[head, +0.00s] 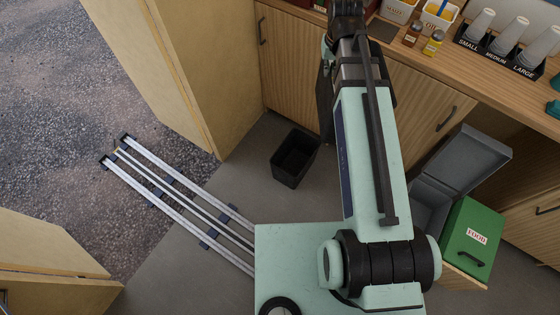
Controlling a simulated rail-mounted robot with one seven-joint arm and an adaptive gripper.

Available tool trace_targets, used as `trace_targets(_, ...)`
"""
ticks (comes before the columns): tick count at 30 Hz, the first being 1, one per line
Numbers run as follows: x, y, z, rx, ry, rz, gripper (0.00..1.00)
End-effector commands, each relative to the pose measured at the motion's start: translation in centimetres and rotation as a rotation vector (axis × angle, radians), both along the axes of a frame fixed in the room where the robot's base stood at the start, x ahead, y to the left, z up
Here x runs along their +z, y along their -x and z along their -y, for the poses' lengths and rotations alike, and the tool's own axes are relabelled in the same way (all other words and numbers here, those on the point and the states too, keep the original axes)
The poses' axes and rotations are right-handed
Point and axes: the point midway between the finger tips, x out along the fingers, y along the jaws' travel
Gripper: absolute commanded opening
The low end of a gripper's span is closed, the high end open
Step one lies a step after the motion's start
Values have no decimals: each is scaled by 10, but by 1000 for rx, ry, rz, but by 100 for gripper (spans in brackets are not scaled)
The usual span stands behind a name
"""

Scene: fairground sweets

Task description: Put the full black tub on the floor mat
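A black tub (295,157) stands upright and open-topped on the grey floor, left of my arm. Its inside is dark, and I see no contents in it. A dark, tall shape (325,100) shows beside my arm against the cabinet fronts; my arm hides part of it and I cannot tell what it is. I cannot make out a floor mat. My arm reaches up past the counter edge to the top of the picture, and my gripper does not show.
A wooden counter (470,75) holds cup stacks (508,34) and bottles (433,42). Rails (180,195) cross the doorway onto gravel (60,90). Floor around the tub is clear.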

Motion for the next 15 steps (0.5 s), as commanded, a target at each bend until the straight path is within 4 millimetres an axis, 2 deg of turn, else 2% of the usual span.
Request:
trace_targets(3, 1, -1, 0, 1, 1, 1, 0)
trace_targets(15, -27, -12, -7, 107, 3, 1, 0)
